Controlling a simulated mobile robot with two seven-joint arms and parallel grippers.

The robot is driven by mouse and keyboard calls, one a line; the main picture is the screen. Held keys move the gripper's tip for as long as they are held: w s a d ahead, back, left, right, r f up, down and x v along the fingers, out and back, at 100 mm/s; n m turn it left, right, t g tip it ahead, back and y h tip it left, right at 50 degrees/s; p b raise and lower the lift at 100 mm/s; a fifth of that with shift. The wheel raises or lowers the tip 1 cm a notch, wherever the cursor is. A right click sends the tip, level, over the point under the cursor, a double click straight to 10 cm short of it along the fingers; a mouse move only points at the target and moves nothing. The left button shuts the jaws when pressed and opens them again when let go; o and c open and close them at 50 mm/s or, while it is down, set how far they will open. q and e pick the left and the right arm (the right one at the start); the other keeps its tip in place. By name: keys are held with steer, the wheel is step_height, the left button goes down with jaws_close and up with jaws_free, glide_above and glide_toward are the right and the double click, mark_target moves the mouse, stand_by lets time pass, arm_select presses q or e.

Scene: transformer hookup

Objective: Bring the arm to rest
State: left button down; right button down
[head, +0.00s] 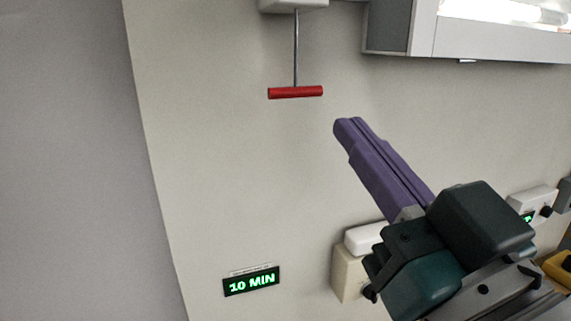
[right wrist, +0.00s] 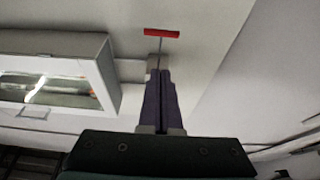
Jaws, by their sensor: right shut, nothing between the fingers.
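My right gripper (head: 350,128) is raised in front of the pale wall, its purple fingers pressed together and empty. It points up and to the left in the head view. In the right wrist view its fingers (right wrist: 160,76) point toward a red T-handle (right wrist: 161,33). The red T-handle (head: 295,92) hangs on a thin metal rod from a white box at the top of the head view. A gap shows between the handle and the fingertips in the head view. My left gripper does not show.
A lit, glass-fronted cabinet (head: 420,28) is on the wall at upper right. A small sign reading "10 MIN" (head: 251,281) is low on the wall. White boxes (head: 352,268) sit behind my right gripper. The wall left of the handle is clear.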

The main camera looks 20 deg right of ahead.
steer(key=shift+s+f, duration=0.1)
steer(key=shift+s, duration=0.25)
steer(key=s+a+f+n+g+y+p, duration=0.3)
steer(key=a+f+n+g+y+p, duration=0.15)
steer(key=g+p, duration=0.4)
steer(key=s+d+f+m+g+h+p, duration=0.1)
steer(key=s+d+g+h, duration=0.1)
steer(key=s+d+g, duration=0.2)
steer(key=s+d+f+m+g+h+p, duration=0.1)
steer(key=s+d+f+g+h+p, duration=0.1)
steer(key=s+g, duration=0.3)
steer(key=s+d, duration=0.1)
steer(key=s, duration=0.2)
steer(key=shift+d+f+m+h, duration=0.15)
steer(key=shift+d+m+h, duration=0.2)
steer(key=shift+d, duration=0.05)
